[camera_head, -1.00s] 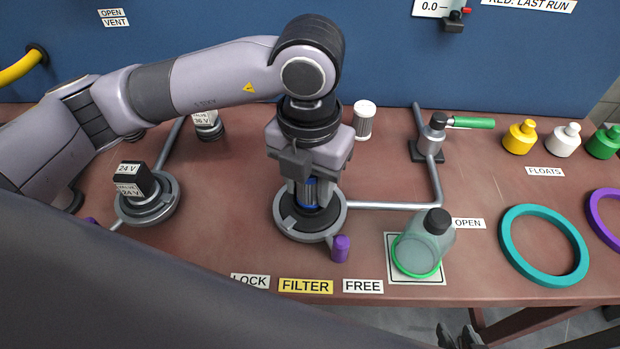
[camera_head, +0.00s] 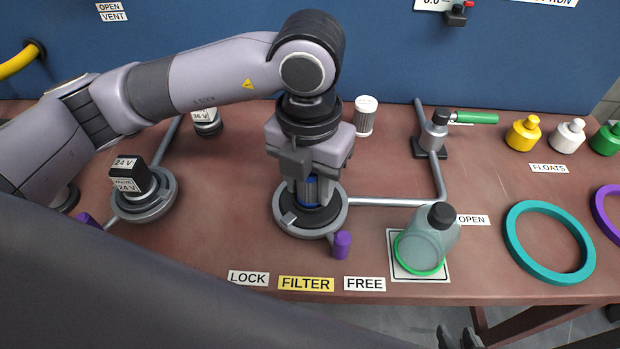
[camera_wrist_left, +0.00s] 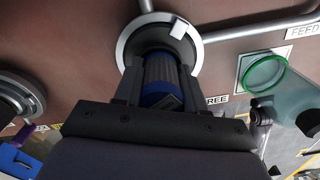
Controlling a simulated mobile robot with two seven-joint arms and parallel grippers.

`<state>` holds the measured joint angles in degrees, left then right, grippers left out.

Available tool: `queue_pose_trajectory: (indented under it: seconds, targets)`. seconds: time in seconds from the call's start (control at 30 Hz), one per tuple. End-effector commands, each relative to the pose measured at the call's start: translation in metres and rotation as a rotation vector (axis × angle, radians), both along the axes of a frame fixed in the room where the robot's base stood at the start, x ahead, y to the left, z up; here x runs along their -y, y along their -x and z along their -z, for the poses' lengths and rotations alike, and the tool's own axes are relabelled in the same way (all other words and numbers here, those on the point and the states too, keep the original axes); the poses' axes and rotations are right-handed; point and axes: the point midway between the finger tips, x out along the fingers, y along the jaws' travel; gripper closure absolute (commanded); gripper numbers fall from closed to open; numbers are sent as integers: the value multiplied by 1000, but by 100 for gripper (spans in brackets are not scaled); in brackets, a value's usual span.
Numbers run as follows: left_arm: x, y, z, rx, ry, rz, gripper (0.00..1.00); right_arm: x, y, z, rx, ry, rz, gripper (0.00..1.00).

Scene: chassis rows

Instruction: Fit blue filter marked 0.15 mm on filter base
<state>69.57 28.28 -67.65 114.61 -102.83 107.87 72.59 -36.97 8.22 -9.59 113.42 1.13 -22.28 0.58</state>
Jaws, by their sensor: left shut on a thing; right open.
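The blue filter (camera_head: 310,191) is a dark grey and blue cylinder. It stands upright at the middle of the round grey filter base (camera_head: 284,229), behind the FILTER label. My left gripper (camera_head: 309,187) points straight down and is shut on the filter. The left wrist view shows the filter (camera_wrist_left: 163,77) between the two fingers, with its lower end at the dark centre of the base ring (camera_wrist_left: 126,40). Whether it is fully seated is hidden, and its marking cannot be read. A purple knob (camera_head: 342,243) is at the front right of the base. My right gripper (camera_head: 460,338) shows only partly at the bottom edge.
A white filter (camera_head: 365,117) stands behind right. A valve with a green handle (camera_head: 470,117) is on the pipe. A clear bottle (camera_head: 431,235) in a green ring stands right of the base. A teal ring (camera_head: 510,245) lies further right. A 24 V unit (camera_head: 130,178) stands left.

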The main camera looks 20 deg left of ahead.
Motion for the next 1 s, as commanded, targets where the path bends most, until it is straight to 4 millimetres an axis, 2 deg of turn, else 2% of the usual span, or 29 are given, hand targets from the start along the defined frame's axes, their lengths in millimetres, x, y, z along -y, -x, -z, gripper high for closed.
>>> queue_pose_trajectory:
  seconds: [0.03,0.27,0.3,0.4,0.87,1.0]
  targets:
    - [0,2,8,-12,-5,-1,90,0,0,2,0,0,0,57]
    - [0,3,9,-16,-4,-1,90,0,0,3,0,0,0,57]
    - [0,2,9,-16,-4,-2,57,0,0,3,0,0,0,57]
    - [0,2,9,-15,-6,-2,30,0,0,3,0,0,0,57]
    - [-4,1,10,-15,-17,-8,30,0,0,2,0,-1,-1,57]
    - [-4,1,10,-15,-17,-8,30,-4,-3,-6,0,-12,-5,57]
